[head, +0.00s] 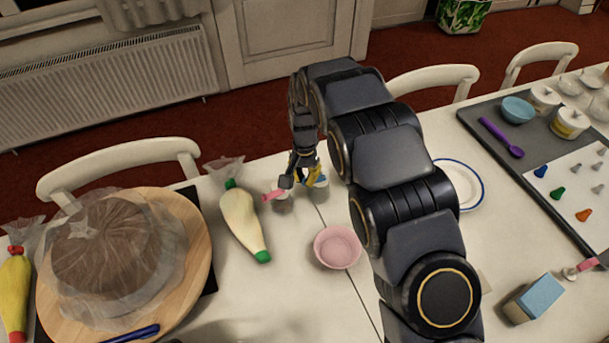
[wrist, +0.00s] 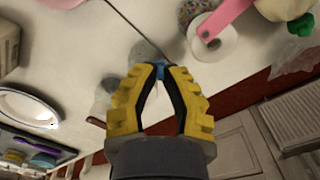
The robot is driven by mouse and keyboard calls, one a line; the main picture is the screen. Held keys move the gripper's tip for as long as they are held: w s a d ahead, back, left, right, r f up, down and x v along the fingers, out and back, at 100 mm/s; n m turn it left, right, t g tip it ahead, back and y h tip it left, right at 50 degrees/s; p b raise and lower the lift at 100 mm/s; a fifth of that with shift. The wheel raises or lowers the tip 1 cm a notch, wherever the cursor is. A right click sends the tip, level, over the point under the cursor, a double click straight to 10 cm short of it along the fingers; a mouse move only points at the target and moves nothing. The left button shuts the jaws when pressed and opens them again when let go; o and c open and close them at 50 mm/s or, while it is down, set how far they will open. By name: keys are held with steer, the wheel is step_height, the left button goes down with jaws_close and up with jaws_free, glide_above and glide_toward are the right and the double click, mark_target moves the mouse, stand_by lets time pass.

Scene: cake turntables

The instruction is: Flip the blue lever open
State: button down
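The blue lever (wrist: 160,71) shows in the wrist view as a small blue piece between my fingertips. A bit of blue also shows in the head view (head: 321,181), beside the yellow fingers. My gripper (head: 306,180) points down at the back of the table. In the wrist view my yellow fingers (wrist: 159,69) are drawn close together at the tips, with the blue piece between them. A pale, greyish round object (wrist: 145,50) lies just beyond the tips. Most of the lever is hidden, so its angle cannot be told.
A pink lever (head: 272,195) on a small white pot is just left of my gripper. A piping bag (head: 243,222) lies further left, beside a covered cake (head: 118,255). A pink bowl (head: 337,247) stands in front. A blue-rimmed plate (head: 470,184) is right of my arm.

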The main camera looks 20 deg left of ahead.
steer(key=shift+s+d+n, duration=0.3)
steer(key=shift+d+n, duration=0.05)
steer(key=shift+n, duration=0.75)
steer(key=c, duration=1.1)
jaws_free()
steer(key=shift+r, duration=5.95)
